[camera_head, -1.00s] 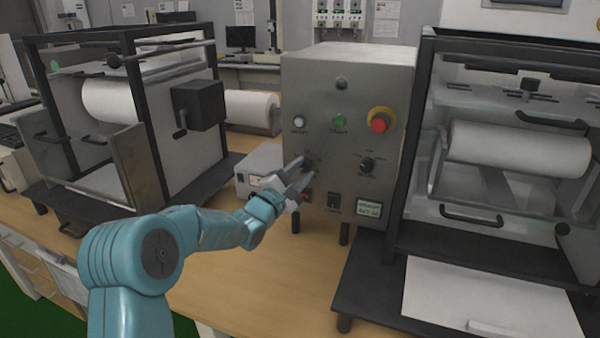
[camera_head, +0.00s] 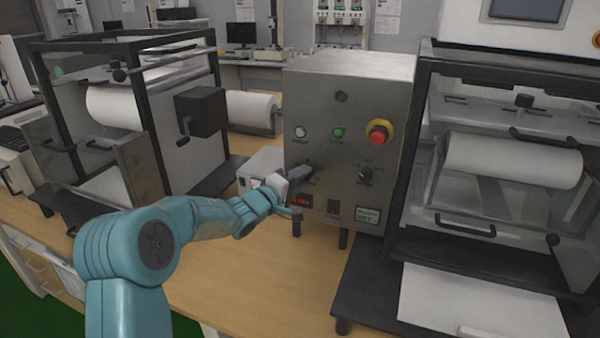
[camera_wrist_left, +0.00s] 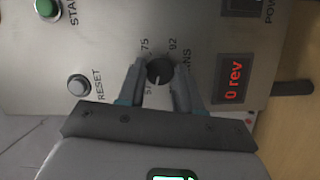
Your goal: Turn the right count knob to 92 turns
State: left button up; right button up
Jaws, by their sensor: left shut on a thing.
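The control box (camera_head: 345,110) stands on the bench in the head view. My left gripper (camera_head: 300,176) is at the left knob on its front panel and hides that knob there. In the left wrist view the round dark knob (camera_wrist_left: 160,70) sits between the fingers of my left gripper (camera_wrist_left: 160,76), which are shut on it. Labels 75 and 92 lie beside the knob, and a partly covered label begins with 5. A light mark on the knob faces away from 75 and 92. The red display (camera_wrist_left: 234,80) reads 0 rev. My right gripper is not in view.
A second dark knob (camera_head: 366,175) is to the right on the panel. A white reset button (camera_head: 300,132), a green start button (camera_head: 339,133) and a red emergency button (camera_head: 378,134) are above. Framed roller machines flank the box on both sides.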

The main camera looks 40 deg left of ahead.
pick_arm(q)
jog(key=m+g+y+b, duration=0.1)
jog(key=m+y+b, duration=0.2)
jog(key=m+b, duration=0.4)
jog(key=d+m+g+y+b, duration=0.1)
jog(key=m+y+b, duration=0.2)
jog(key=m+b, duration=0.5)
jog(key=m+g+y+b, duration=0.1)
jog(key=m+y+b, duration=0.2)
jog(key=m+b, duration=0.5)
jog(key=shift+w+d+g+y+b, duration=0.2)
jog(key=shift+g+y+b, duration=0.15)
jog(key=shift+b, duration=0.6)
jog(key=shift+s+f+m+t+y+b, duration=0.1)
jog(key=shift+m+t+y+b, duration=0.4)
jog(key=shift+m+b, duration=1.25)
jog(key=shift+m+t+y+b, duration=0.45)
jog(key=shift+m+b, duration=0.5)
jog(key=shift+m, duration=1.5)
